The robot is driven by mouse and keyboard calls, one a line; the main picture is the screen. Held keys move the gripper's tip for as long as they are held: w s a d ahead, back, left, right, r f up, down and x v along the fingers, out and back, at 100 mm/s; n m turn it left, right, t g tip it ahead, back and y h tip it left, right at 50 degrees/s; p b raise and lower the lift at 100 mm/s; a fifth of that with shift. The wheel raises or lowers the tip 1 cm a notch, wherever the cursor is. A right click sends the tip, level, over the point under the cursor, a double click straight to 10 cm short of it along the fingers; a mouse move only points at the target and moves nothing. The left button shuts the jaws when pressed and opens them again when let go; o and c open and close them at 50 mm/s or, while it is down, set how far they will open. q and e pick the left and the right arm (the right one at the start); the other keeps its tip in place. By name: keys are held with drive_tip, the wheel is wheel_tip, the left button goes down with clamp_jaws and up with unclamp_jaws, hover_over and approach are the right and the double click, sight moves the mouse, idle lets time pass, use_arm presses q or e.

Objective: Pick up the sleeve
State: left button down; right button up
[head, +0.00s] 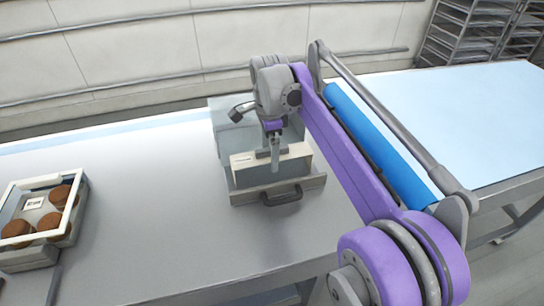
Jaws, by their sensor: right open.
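A pale, cream box-like piece, which looks like the sleeve (243,162), stands in a grey holder (245,197) with a dark handle at its front, on the middle of the table. My right gripper (274,158) points down from above, over the middle of the sleeve. It is open, with its fingers seen nearly edge-on, and they cover part of the sleeve. I cannot tell whether the fingers touch it. My left gripper is out of view.
At the left of the grey table (180,245) a white-framed tray (38,182) holds several brown rounds (58,196) and a small label. A blue roll (375,145) lies behind my right arm, beside a light blue surface (460,120). Racks (470,30) stand at the back right.

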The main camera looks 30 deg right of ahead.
drive_tip(key=f, duration=0.4)
drive_tip(key=shift+s+d+f, duration=0.15)
drive_tip(key=shift+d+f, duration=0.1)
drive_tip(key=shift+f, duration=0.05)
drive_tip(key=c, duration=1.4)
